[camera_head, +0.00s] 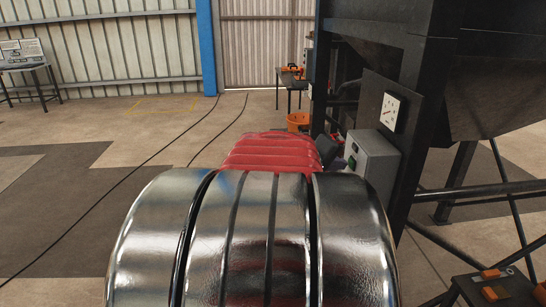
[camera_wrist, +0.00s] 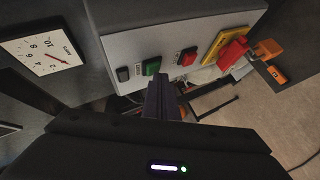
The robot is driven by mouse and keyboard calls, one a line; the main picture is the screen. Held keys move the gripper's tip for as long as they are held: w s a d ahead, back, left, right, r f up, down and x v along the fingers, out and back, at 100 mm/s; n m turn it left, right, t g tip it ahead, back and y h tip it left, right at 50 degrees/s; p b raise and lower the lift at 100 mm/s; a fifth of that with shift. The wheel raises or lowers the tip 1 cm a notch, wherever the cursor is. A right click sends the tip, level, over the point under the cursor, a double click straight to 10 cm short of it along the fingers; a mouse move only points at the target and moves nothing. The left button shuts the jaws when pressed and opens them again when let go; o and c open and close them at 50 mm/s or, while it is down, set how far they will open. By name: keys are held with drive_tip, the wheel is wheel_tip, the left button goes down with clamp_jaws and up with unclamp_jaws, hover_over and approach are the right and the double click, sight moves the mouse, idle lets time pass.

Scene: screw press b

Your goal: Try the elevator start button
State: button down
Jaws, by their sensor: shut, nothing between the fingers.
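A grey control box (camera_head: 375,160) is mounted on the dark machine frame, right of my arm in the head view. In the wrist view the control box (camera_wrist: 185,30) shows a black knob (camera_wrist: 123,74), a green button (camera_wrist: 151,67), a red button (camera_wrist: 187,56) and a red switch (camera_wrist: 233,51) on a yellow plate. No label naming the elevator start button is readable. My gripper (camera_wrist: 162,84) is shut and empty, its tips just below and right of the green button in the picture. I cannot tell whether they touch the box.
A white dial gauge (camera_head: 391,111) is on the frame above the box; it also shows in the wrist view (camera_wrist: 41,51). An orange bucket (camera_head: 298,121) and a table stand behind. Black cables (camera_head: 150,158) cross the open floor at left. Dark braces stand at right.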

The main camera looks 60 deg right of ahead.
drive_tip(key=shift+w+a, duration=0.45)
drive_tip(key=shift+w, duration=0.25)
drive_tip(key=shift+w+a, duration=0.4)
drive_tip(key=shift+w, duration=0.3)
drive_tip(key=shift+w+a, duration=0.45)
drive_tip(key=shift+w, duration=0.3)
drive_tip(key=shift+w+a, duration=0.4)
drive_tip(key=shift+w, duration=0.3)
drive_tip(key=shift+w, duration=0.1)
